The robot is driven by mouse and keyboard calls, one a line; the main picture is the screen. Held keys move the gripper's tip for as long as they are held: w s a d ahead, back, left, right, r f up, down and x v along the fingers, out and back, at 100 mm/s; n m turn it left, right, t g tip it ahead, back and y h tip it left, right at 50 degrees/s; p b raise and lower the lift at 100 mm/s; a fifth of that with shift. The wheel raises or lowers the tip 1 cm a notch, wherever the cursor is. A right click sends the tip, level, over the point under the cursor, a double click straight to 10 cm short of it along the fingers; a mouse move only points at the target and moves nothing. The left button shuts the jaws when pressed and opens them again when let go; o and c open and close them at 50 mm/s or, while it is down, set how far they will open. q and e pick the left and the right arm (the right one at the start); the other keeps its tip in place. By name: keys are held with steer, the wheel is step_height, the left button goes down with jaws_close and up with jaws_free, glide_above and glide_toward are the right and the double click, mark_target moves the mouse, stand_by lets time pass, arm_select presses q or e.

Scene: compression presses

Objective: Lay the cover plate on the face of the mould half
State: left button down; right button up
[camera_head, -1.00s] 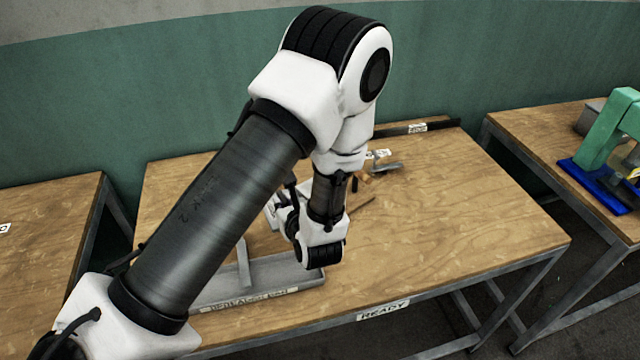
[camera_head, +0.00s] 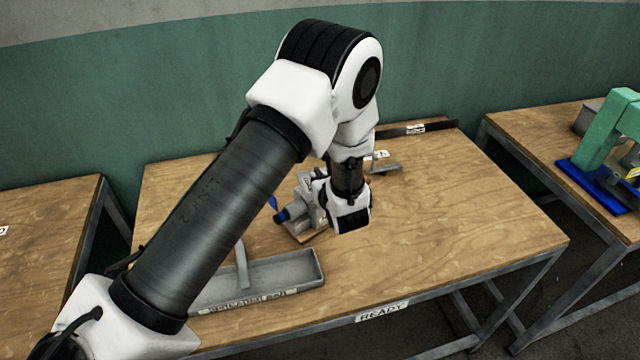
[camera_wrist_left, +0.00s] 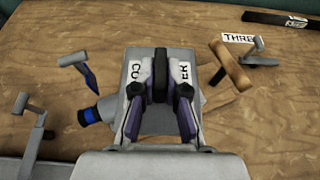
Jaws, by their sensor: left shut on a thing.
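In the left wrist view, my left gripper (camera_wrist_left: 160,105) is shut, with a dark part between its fingers. A grey plate-like piece (camera_wrist_left: 135,105) with a white label partly hidden by the fingers lies directly below or in the grip; it looks like the cover plate. A grey block with a blue and black knob (camera_wrist_left: 86,116) on its left side, probably the mould half, is under it. In the head view the block (camera_head: 303,212) stands on the bench beside my wrist, which hides most of the gripper. I cannot tell whether plate and block touch. My right gripper is not in view.
A grey tray (camera_head: 300,272) with an upright bar lies at the bench's front left. The bench's right side is clear. A green press (camera_head: 608,130) stands on the right bench.

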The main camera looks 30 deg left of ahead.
arm_select(q)
steer(key=shift+w+a+f, duration=0.1)
steer(key=shift+w+a, duration=0.65)
steer(key=shift+w, duration=0.3)
steer(key=f, duration=0.1)
steer(key=f+b, duration=0.1)
steer(key=f, duration=0.1)
steer(key=shift+w+d+f, duration=0.1)
steer(key=shift+w+f, duration=0.1)
steer(key=shift+f, duration=0.1)
steer(key=shift+f+b, duration=0.15)
steer(key=shift+b, duration=0.15)
steer(key=c, duration=1.2)
jaws_free()
